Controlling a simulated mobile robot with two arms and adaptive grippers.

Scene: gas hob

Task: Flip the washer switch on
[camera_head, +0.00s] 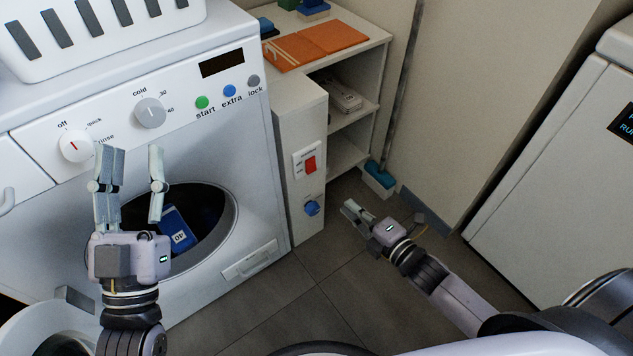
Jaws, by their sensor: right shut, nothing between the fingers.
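The washer switch (310,164) is a red rocker on a white plate, on the front of a narrow white panel just right of the washing machine (262,215). I cannot tell which way the rocker is set. A blue knob (312,208) sits below it on the same panel. My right gripper (348,207) is shut and empty, below and to the right of the switch and apart from it. My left gripper (129,160) is open and empty in front of the machine's control panel and door opening, left of the switch.
The washer door (40,325) stands open at lower left. A blue item marked 40 (178,232) shows in the drum opening. An open shelf (352,128) with orange cloths (330,36) stands behind the panel. A blue-headed broom (378,178) leans nearby. Floor before the panel is clear.

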